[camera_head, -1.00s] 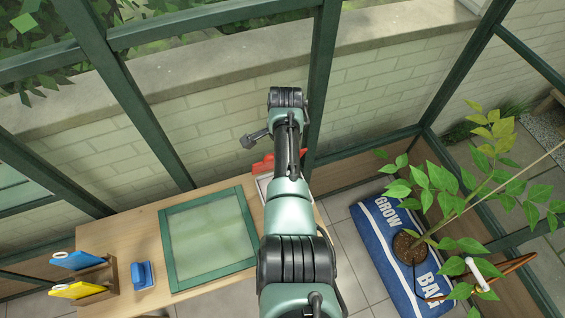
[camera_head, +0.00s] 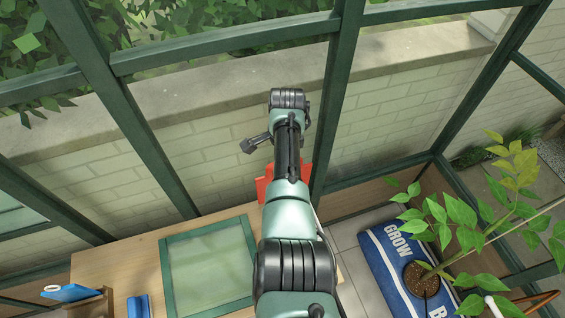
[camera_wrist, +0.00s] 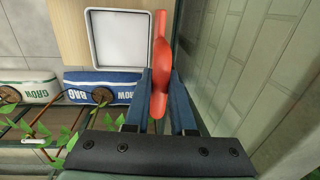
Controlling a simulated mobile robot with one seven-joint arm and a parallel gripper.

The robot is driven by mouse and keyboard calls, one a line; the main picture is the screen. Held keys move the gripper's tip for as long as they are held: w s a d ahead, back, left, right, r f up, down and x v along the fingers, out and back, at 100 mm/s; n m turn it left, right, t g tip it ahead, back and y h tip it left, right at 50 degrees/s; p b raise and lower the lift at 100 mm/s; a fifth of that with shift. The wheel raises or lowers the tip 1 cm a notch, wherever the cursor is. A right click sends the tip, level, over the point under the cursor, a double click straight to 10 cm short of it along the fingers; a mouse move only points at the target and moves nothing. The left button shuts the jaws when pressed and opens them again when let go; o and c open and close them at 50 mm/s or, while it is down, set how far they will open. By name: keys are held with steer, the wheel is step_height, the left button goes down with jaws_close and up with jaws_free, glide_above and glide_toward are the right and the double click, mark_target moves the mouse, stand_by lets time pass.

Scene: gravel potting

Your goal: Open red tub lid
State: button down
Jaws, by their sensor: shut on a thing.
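The red lid (camera_wrist: 159,65) stands nearly edge-on in the wrist view, with its near part between the two blue fingers of my gripper (camera_wrist: 160,95). My gripper is shut on it. Beside it on the left is the pale square tub (camera_wrist: 92,40), its top uncovered and its inside looking empty. The lid runs along the tub's right edge; I cannot tell whether it is joined there. In the head view red parts of the lid (camera_head: 264,189) show on both sides of my arm, which hides the gripper and the tub.
A brick wall (camera_head: 220,150) and green window frames stand close behind. A blue grow bag (camera_head: 385,250) with a plant lies at right.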

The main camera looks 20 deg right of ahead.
steer(key=shift+r, duration=0.1)
steer(key=c, duration=0.8)
jaws_free()
steer(key=shift+o, duration=0.2)
step_height(320, 180, up, 13)
steer(key=s, duration=0.1)
steer(key=shift+s, duration=0.2)
